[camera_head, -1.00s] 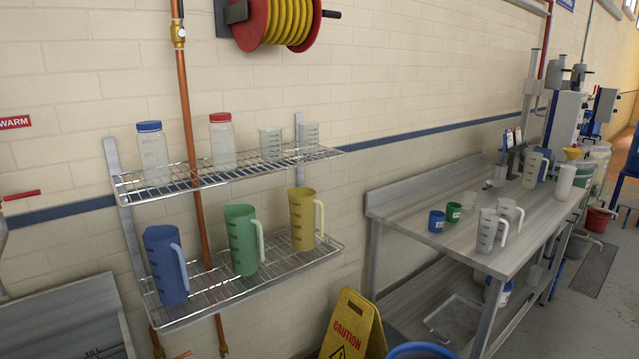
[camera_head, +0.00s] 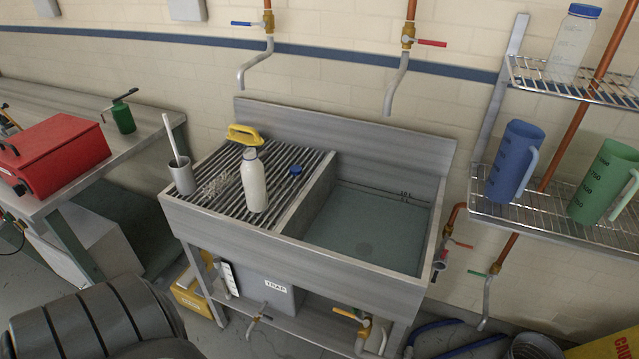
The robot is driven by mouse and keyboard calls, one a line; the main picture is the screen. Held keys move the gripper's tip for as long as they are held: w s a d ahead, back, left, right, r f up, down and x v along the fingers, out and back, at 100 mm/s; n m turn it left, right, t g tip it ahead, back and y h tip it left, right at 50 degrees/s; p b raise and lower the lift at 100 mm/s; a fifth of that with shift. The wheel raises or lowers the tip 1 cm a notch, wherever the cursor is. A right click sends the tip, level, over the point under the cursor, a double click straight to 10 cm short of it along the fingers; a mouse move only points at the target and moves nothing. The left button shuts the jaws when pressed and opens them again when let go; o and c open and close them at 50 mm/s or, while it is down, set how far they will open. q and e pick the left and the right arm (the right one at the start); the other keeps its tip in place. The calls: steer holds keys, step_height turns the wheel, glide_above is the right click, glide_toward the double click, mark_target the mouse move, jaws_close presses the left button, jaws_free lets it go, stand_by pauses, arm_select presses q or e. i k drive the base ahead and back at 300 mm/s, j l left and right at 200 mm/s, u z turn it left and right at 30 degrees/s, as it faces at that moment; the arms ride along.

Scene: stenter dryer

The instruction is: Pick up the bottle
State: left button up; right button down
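A white bottle (camera_head: 254,181) with an open top stands upright on the slatted drainboard of the steel sink unit, in the middle of the head view. A blue cap (camera_head: 296,170) lies on the slats just right of it. Another bottle, clear with a blue lid (camera_head: 573,43), stands on the upper wire shelf at the right. Neither of my grippers is in view.
A yellow-handled brush (camera_head: 244,134) is behind the bottle, and a grey cup holding a white brush (camera_head: 181,176) is to its left. The sink basin (camera_head: 366,232) lies to the right. A red toolbox (camera_head: 52,155) sits on the left bench. Blue (camera_head: 513,162) and green (camera_head: 604,181) jugs stand on the lower shelf.

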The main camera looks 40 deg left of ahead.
mark_target(253, 173)
steer(key=u, duration=1.75)
